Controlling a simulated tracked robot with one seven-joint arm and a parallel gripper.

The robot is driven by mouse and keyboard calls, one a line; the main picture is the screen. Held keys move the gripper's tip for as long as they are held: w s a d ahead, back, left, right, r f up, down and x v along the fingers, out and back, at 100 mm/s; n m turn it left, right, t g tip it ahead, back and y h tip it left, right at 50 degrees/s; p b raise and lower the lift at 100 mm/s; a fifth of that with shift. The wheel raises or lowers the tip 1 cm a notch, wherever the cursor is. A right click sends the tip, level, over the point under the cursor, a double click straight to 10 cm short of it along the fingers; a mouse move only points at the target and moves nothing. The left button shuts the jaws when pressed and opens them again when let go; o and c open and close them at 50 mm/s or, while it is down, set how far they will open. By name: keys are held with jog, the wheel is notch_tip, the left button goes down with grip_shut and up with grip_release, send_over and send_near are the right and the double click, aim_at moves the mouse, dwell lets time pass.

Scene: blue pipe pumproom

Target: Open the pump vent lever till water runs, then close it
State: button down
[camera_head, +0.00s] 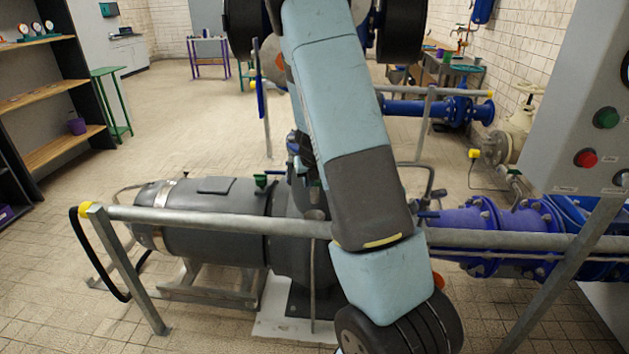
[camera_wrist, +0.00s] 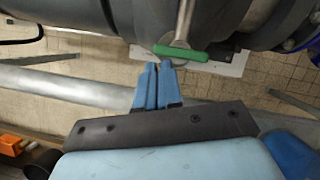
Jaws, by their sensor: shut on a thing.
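The green lever handle (camera_wrist: 185,54) shows at the top middle of the wrist view, on a grey metal stem beside the dark pump body. My gripper (camera_wrist: 157,66) has its two blue fingers close together, with the tips at the left end of the green handle, shut on it. The grey pump (camera_head: 215,222) lies behind a rail in the head view; my arm hides its right part and the gripper there. A small green part (camera_head: 261,181) shows on top of the pump; I cannot tell what it is. No running water shows.
A grey rail (camera_head: 215,220) runs between me and the pump. Blue flanged pipe (camera_head: 480,220) continues to the right. A grey control box (camera_head: 590,110) with green and red buttons stands at the right. Open tiled floor lies at the back left.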

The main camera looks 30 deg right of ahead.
jog(key=shift+a, duration=0.1)
jog(key=s+a+r, duration=0.4)
jog(key=s+r, duration=0.2)
jog(key=r, duration=0.3)
jog(key=shift+s, duration=0.25)
dwell(0.7)
